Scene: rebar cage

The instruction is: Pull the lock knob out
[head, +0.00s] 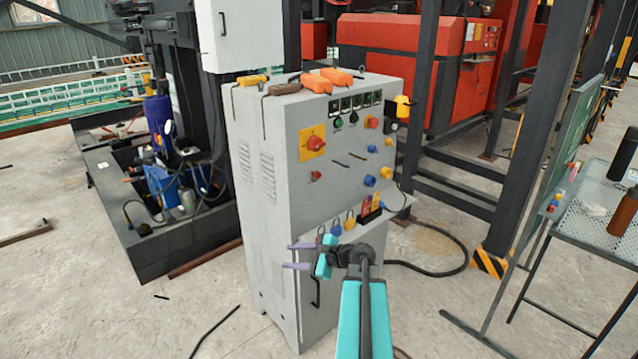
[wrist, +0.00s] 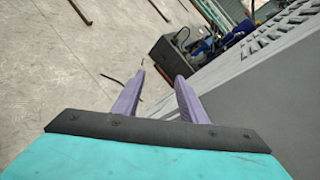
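The grey control cabinet (head: 262,215) stands in the middle of the head view. Its front has a red rotary knob on a yellow plate (head: 313,142), a small red knob (head: 316,175) below it, and several blue and yellow knobs to the right. I cannot tell which one is the lock knob. My gripper (head: 291,256) is in front of the cabinet's lower part, below the panel knobs. In the wrist view my gripper (wrist: 159,80) has its two purple fingers apart with nothing between them. No knob shows in the wrist view.
A ledge with padlocks (head: 349,219) sticks out of the cabinet front, close above my gripper. Orange and yellow tools (head: 326,80) lie on the cabinet top. A mesh table (head: 600,215) stands at the right. Bare floor lies in front.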

